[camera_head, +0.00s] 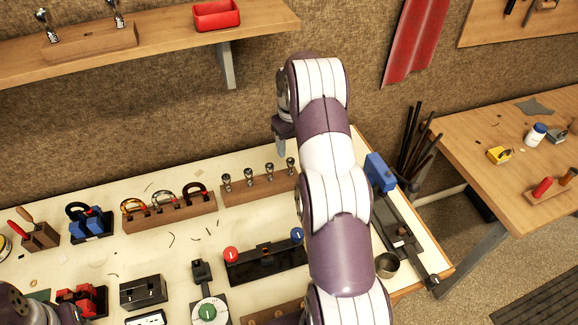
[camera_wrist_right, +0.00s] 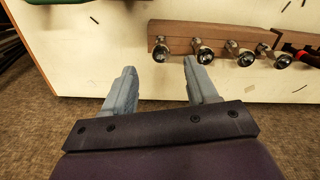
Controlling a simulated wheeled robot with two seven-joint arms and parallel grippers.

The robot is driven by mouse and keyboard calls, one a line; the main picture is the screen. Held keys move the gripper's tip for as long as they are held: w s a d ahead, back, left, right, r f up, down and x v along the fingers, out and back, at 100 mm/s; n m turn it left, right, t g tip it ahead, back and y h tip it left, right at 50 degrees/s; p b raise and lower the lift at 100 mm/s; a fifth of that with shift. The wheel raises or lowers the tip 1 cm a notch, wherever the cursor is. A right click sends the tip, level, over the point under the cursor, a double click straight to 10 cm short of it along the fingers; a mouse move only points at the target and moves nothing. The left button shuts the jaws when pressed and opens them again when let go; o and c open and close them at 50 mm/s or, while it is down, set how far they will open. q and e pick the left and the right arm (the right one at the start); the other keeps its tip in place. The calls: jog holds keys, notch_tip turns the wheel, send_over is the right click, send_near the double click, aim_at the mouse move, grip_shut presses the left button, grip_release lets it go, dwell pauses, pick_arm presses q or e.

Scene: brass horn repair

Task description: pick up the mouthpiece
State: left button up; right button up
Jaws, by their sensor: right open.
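Several silver mouthpieces stand in a row on a wooden rack (camera_head: 262,190) at the back of the bench. The rightmost mouthpiece (camera_head: 290,163) is close to my right gripper (camera_head: 282,147), which is partly hidden behind my arm. In the right wrist view, the rack (camera_wrist_right: 178,30) lies beyond the fingertips. One mouthpiece (camera_wrist_right: 159,53) shows in the gap between the open fingers, and another (camera_wrist_right: 203,52) is just beyond the right finger. The fingers hold nothing. Part of my left arm shows at the lower left in the head view, but its gripper is out of view.
A rack with curved horn parts (camera_head: 170,212) stands left of the mouthpiece rack. A black fixture with red and blue knobs (camera_head: 265,265) is in front. A blue vise-like block (camera_head: 380,172) is right of my arm. A wooden shelf (camera_head: 150,50) hangs above the bench.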

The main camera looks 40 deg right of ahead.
aim_at(291, 160)
jog(key=f, duration=0.2)
jog(key=f+p, duration=0.1)
jog(key=f, duration=0.1)
jog(key=shift+w+d, duration=0.1)
jog(key=shift+w, duration=0.1)
jog(key=f+p, duration=0.3)
jog(key=f, duration=0.1)
jog(key=shift+s, duration=0.2)
jog(key=shift+f, duration=0.4)
jog(key=shift+w+f, duration=0.1)
jog(key=shift+f, duration=0.05)
pick_arm(q)
jog(key=r, duration=0.4)
jog(key=shift+w+d+r, duration=0.1)
jog(key=shift+w+r, duration=0.15)
jog(key=shift+r, duration=0.1)
pick_arm(e)
grip_shut()
